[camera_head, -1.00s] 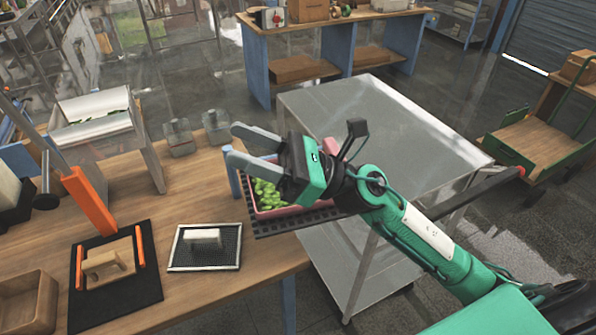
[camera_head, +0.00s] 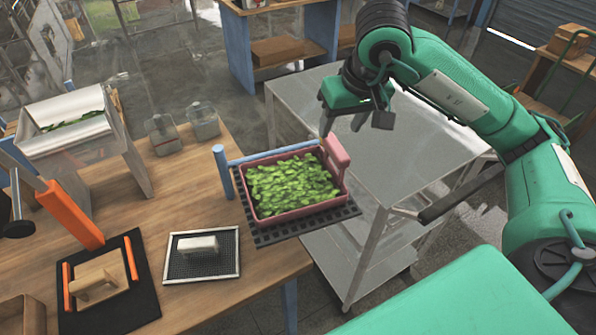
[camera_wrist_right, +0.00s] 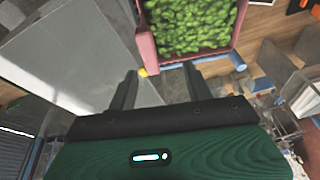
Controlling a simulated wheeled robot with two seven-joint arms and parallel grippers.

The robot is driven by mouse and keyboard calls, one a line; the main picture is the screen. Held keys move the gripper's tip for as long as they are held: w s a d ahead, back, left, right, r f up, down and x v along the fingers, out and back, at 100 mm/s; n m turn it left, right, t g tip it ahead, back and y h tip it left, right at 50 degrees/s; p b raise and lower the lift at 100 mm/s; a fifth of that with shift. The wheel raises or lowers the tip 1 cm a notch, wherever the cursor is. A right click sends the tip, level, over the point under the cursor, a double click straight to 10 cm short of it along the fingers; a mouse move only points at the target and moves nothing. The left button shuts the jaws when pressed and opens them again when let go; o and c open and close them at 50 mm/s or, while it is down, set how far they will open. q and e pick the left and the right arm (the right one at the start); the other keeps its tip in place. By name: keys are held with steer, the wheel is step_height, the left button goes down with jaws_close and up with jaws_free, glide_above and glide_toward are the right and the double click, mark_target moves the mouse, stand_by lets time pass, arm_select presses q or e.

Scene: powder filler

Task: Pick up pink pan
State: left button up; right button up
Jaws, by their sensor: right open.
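The pink pan (camera_head: 262,211), full of green pods, sits on a black grid rack (camera_head: 300,228) at the table's right edge. Its pink handle (camera_head: 337,152) stands up at the pan's far right corner. My right gripper (camera_head: 342,124) is open and empty, just above and beyond the handle, fingers pointing down. In the right wrist view the pan (camera_wrist_right: 147,50) is at the top, past the open fingers (camera_wrist_right: 158,88); they are apart from it. My left gripper is not in view.
A blue bar (camera_head: 275,154) and post run along the pan's far side. A steel cart (camera_head: 410,150) stands to the right. On the wooden table (camera_head: 205,310) are a framed mesh with a white block (camera_head: 198,245), a black mat (camera_head: 140,305) and two clear containers (camera_head: 163,135).

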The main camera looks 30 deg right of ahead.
mark_target(337, 147)
steer(key=shift+w+d+r+h, duration=0.1)
steer(key=shift+d+r+h, duration=0.2)
steer(key=shift+d, duration=0.3)
steer(key=shift+d+f, duration=0.15)
steer(key=shift+f, duration=0.05)
steer(key=p+x, duration=0.2)
steer(key=x, duration=0.6)
steer(key=shift+w+d+f+p, duration=0.1)
steer(key=shift+w+f+p, duration=0.2)
steer(key=shift+f+p, duration=0.35)
steer(key=p+x, duration=0.1)
steer(key=x, duration=0.1)
steer(key=shift+w+f+p, duration=0.15)
steer(key=shift+f+p, duration=0.15)
steer(key=shift+f, duration=0.05)
steer(key=shift+w+f, duration=0.2)
steer(key=shift+f, duration=0.35)
jaws_close()
